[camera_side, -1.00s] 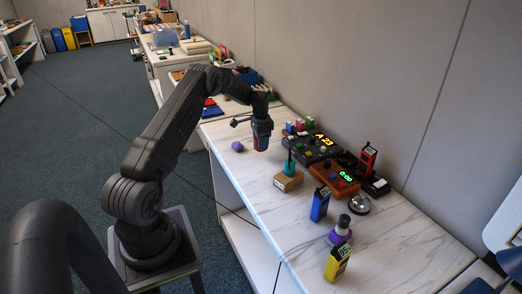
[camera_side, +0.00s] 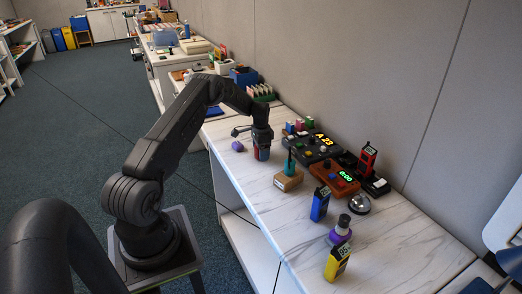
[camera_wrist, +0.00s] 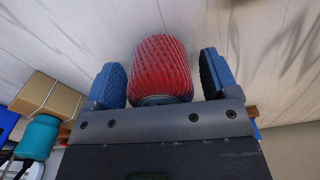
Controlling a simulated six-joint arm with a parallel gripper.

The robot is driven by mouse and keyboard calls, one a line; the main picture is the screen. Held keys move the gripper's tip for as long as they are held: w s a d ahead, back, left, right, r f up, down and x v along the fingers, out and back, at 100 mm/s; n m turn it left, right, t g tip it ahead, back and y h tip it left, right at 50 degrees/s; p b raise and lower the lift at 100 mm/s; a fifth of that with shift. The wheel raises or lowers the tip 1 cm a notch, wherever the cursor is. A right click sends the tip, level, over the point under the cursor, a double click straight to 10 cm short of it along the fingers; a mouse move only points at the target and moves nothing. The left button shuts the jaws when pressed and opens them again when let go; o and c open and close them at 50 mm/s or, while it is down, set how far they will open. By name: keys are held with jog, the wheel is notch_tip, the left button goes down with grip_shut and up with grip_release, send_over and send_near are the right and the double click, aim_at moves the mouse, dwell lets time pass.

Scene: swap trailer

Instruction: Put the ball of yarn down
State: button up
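The ball of yarn (camera_wrist: 161,68) is red, barrel-shaped and criss-cross ribbed, with a grey end toward my wrist. In the wrist view it stands between the two blue finger pads of my gripper (camera_wrist: 164,78). A narrow gap shows between it and the right pad; the left pad is at or very near its side. In the side view my gripper (camera_side: 262,152) points down at the far part of the white marbled table (camera_side: 240,172). Red shows between the fingers, low over or on the tabletop; contact with the table cannot be told.
A purple ball (camera_side: 238,146) lies left of my gripper. Black and brown display devices (camera_side: 334,178) line the wall side. A blue device (camera_side: 320,204) stands nearer. The table's front-left part is clear.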

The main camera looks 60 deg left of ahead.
jog(key=shift+o, duration=0.2)
notch_tip(320, 180, up, 12)
jog(key=shift+r, duration=0.15)
jog(key=s+d+r+t+y, duration=0.1)
jog(key=s+d+r+t, duration=0.15)
jog(key=d+r, duration=1.85)
jog(key=s+d+f+n+t+h, duration=0.1)
jog(key=s+d+t, duration=0.2)
jog(key=s+d, duration=1.7)
jog(key=shift+s+f+n, duration=0.15)
jog(key=shift+s+n, duration=0.25)
jog(key=shift+s, duration=0.65)
